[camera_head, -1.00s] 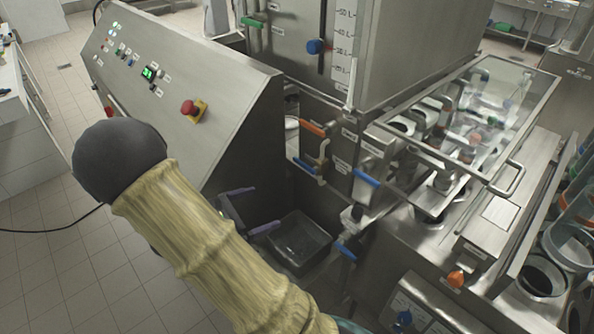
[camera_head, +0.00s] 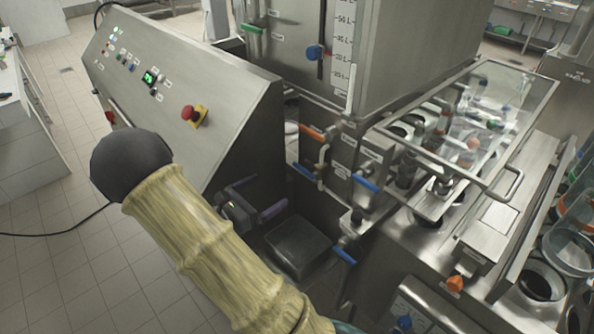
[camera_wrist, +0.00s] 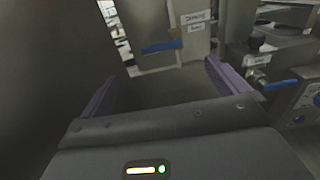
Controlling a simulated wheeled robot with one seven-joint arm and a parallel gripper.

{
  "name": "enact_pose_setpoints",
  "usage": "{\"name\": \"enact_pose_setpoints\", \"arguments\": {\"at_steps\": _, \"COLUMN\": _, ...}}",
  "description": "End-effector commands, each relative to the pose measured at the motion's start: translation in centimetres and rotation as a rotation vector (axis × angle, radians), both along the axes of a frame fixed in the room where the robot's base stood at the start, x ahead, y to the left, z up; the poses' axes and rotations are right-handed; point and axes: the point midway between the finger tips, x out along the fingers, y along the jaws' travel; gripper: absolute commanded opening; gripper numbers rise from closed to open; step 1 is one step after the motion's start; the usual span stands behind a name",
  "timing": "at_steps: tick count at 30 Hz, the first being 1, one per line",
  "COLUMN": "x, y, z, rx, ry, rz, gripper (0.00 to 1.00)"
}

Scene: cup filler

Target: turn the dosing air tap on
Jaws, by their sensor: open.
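My gripper (camera_head: 261,195) is open and empty, low between the sloped control cabinet and the filler machine. In the wrist view, its two purple fingers (camera_wrist: 162,78) stand wide apart. A blue tap lever (camera_wrist: 162,47) lies ahead between and beyond the fingertips, roughly level, apart from them, with small labels to its right. I cannot read these labels surely, so I cannot tell whether it is the dosing air tap. In the head view, a blue lever (camera_head: 303,172) shows below an orange lever (camera_head: 312,132). Other blue levers are at the right (camera_head: 366,183) and lower down (camera_head: 344,255).
The control cabinet (camera_head: 235,105) stands close to the left of my gripper. A dark bin (camera_head: 298,247) is below. Another blue-lever valve (camera_wrist: 280,85) stands beyond the right finger in the wrist view. The clear guard (camera_head: 485,110) covers the machine at the right.

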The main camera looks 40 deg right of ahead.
Motion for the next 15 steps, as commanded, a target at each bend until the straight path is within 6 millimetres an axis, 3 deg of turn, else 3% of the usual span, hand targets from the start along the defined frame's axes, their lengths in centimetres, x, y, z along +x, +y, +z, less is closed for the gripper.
{"name": "enact_pose_setpoints", "arguments": {"at_steps": 15, "x": 0.6, "y": -9.2, "z": 0.1, "rx": -0.001, "ry": 0.001, "rz": -0.004, "gripper": 0.99}}
